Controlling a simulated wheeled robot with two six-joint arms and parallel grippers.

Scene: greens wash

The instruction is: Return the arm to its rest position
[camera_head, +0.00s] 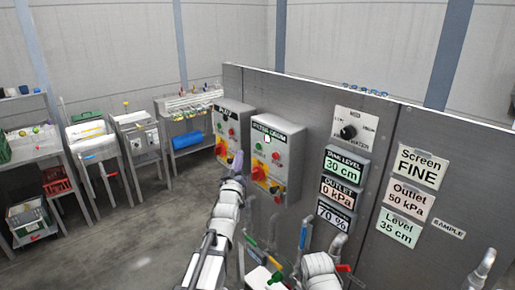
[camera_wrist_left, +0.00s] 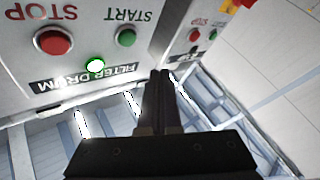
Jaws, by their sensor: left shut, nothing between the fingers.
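My left arm reaches up from the bottom middle of the head view. Its gripper (camera_head: 237,160) is in front of the grey FILTER DRUM control box (camera_head: 291,133), at the box's lower left in the picture. In the left wrist view the two dark fingers (camera_wrist_left: 160,78) are together and empty. The box's face fills the upper left there, upside down, with a red STOP button (camera_wrist_left: 54,40), a green START button (camera_wrist_left: 126,37) and a glowing lamp (camera_wrist_left: 94,65). The fingertips look close to the box edge; I cannot tell whether they touch. My right gripper is not seen.
A second control box (camera_head: 232,112) hangs to the left on the same grey panel (camera_head: 460,190). Sign plates and a knob (camera_head: 348,132) are on the right. Pipes and valves stand low in front. Sinks and a blue bin (camera_head: 187,139) are at left; the floor (camera_head: 140,235) between is clear.

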